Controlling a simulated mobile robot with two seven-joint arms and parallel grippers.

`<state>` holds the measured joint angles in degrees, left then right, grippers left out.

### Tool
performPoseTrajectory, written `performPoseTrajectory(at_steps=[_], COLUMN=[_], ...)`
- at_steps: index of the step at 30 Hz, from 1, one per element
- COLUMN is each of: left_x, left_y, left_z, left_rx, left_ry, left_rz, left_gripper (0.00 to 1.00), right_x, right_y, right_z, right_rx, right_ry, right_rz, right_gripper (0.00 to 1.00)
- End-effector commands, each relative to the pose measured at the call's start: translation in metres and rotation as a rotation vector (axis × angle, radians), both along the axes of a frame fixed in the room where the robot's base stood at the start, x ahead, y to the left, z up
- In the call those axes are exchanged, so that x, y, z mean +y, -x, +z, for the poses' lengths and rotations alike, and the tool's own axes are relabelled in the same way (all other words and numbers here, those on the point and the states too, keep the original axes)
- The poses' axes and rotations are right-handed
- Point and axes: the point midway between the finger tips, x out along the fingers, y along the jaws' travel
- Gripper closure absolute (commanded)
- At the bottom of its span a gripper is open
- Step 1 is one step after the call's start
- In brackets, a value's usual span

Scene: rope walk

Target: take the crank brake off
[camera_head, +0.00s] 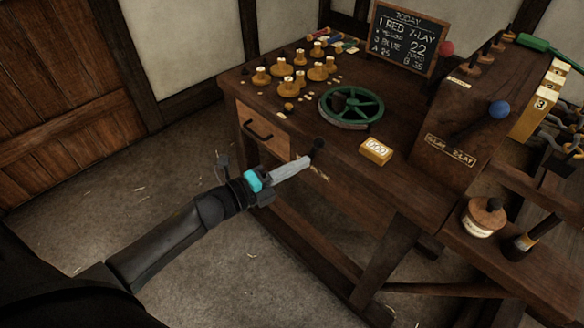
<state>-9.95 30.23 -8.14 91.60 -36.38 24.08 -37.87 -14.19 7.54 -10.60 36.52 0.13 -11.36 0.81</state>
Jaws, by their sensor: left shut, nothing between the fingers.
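The gripper hides part of the bench front below. My right gripper is out of view.
A chalkboard (408,38) stands at the back. A wooden box with a blue knob (499,109) stands right. The floor (190,270) below is mostly clear.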

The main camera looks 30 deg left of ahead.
Motion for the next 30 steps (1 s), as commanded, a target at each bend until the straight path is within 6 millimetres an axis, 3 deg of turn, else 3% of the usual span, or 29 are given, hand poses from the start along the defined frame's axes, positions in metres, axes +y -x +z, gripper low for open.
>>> performPoseTrajectory(at_steps=[6, 12, 30], left_x=[-0.017, -0.028, -0.032], left_y=[-0.031, -0.049, -0.056], left_z=[-0.001, -0.002, -0.002], left_rx=[-0.002, -0.001, 0.001], left_ry=[0.0, 0.001, 0.003], left_rz=[0.001, 0.001, 0.0], left_gripper=[1.0, 1.0, 1.0], right_x=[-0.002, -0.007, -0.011], right_y=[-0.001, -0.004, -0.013], right_z=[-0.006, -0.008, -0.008], right_rx=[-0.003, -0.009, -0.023], right_ry=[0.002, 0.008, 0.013], right_rz=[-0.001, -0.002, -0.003], right_gripper=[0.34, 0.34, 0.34])
